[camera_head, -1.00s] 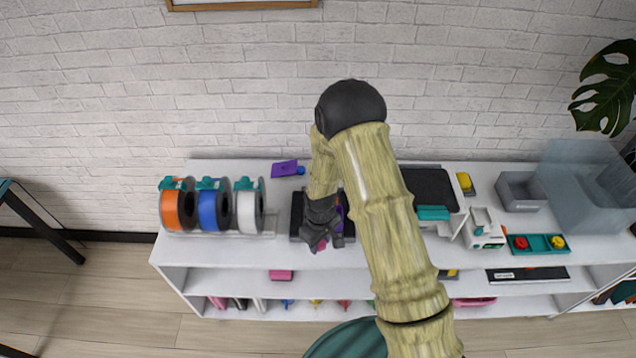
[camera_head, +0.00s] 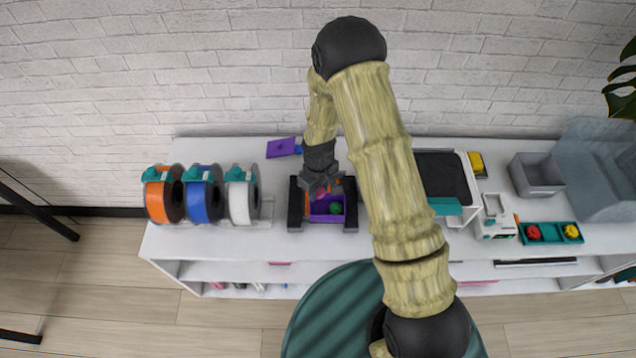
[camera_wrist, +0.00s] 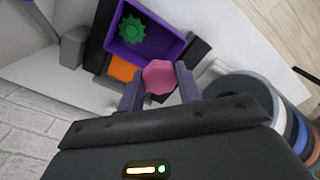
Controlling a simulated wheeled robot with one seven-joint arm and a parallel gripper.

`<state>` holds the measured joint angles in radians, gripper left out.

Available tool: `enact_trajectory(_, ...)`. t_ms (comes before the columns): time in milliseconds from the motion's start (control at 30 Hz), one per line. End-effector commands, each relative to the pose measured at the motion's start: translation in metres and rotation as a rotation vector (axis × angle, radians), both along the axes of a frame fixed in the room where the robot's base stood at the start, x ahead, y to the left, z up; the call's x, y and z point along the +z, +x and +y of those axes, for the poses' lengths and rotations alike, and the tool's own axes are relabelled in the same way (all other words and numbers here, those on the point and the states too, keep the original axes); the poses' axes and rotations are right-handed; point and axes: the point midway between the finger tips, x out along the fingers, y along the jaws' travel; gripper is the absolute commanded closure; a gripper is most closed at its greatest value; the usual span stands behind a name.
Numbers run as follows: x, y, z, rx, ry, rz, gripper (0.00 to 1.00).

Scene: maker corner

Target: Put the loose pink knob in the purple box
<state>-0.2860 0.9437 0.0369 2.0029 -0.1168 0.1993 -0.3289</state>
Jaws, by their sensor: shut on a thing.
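The pink knob (camera_wrist: 159,77) is held between the two fingers of my gripper (camera_wrist: 160,88) in the wrist view. In the head view my gripper (camera_head: 322,186) is above the purple box (camera_head: 327,218), near its left back part, and the pink knob (camera_head: 321,194) shows just below the fingers. The purple box (camera_wrist: 176,41) is open and holds a green knob (camera_wrist: 131,30); the green knob also shows in the head view (camera_head: 336,208). An orange compartment or box (camera_wrist: 123,70) lies beside the purple box. The box stands in a dark holder (camera_head: 296,205).
Spools (camera_head: 201,195) in orange, blue and white stand to the left on the white shelf top (camera_head: 270,239). A purple scraper-like thing (camera_head: 281,147) lies behind. To the right are a grey bin (camera_head: 536,175) and a teal tray (camera_head: 541,233) with red and yellow knobs.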

Motion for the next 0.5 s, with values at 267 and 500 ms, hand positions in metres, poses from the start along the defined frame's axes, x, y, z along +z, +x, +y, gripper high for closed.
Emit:
enact_trajectory(267, -0.001, 0.0, 0.0, 0.0, 0.0, 0.0, 0.87)
enact_trajectory(500, -0.013, 0.0, 0.0, 0.0, 0.0, 0.0, 0.87)
